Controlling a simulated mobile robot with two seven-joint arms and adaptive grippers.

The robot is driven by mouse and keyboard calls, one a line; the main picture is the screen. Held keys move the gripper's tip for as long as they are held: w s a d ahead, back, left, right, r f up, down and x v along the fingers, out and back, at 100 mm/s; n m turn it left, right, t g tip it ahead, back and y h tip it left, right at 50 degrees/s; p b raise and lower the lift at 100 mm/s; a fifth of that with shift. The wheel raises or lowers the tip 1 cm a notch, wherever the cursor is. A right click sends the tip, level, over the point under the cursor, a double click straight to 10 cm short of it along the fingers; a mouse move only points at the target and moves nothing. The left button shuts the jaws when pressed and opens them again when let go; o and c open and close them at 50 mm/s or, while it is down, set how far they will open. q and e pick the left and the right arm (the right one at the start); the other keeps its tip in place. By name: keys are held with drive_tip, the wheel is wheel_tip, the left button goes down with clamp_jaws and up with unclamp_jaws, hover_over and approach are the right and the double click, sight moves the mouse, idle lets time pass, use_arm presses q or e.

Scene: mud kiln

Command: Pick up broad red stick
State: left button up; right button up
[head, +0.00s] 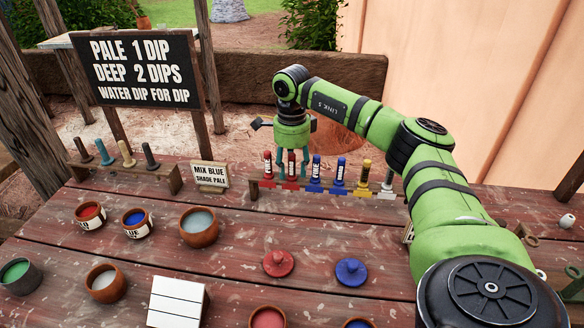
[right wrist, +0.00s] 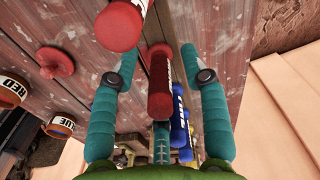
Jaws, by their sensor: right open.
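Two red sticks stand in a wooden rack: a left one (head: 268,167) and a second one (head: 292,168). I cannot tell from their labels which is the broad one. My right gripper (head: 294,172) is open and points down over the second red stick. In the right wrist view this red stick (right wrist: 160,85) lies between the open fingers (right wrist: 159,52), with no clear contact. The other red stick (right wrist: 121,25) is outside the fingers, at the upper left. My left gripper is not in view.
The rack (head: 328,192) also holds blue sticks (head: 315,173), a yellow stick (head: 364,176) and a white one (head: 387,184). A small sign (head: 210,176) stands left of the rack. Paint bowls (head: 199,236), a red lid (head: 278,264) and a blue lid (head: 351,272) are nearer.

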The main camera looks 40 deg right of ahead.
drive_tip(key=shift+c, duration=0.8)
drive_tip(key=c, duration=0.6)
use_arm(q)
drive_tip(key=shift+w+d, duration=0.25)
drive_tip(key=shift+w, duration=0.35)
use_arm(e)
clamp_jaws()
drive_tip(key=shift+w+r, duration=0.1)
drive_tip(key=shift+r, duration=0.4)
wheel_tip(320, 180, up, 9)
drive_tip(key=shift+f+b, duration=0.1)
drive_tip(key=shift+b, duration=0.3)
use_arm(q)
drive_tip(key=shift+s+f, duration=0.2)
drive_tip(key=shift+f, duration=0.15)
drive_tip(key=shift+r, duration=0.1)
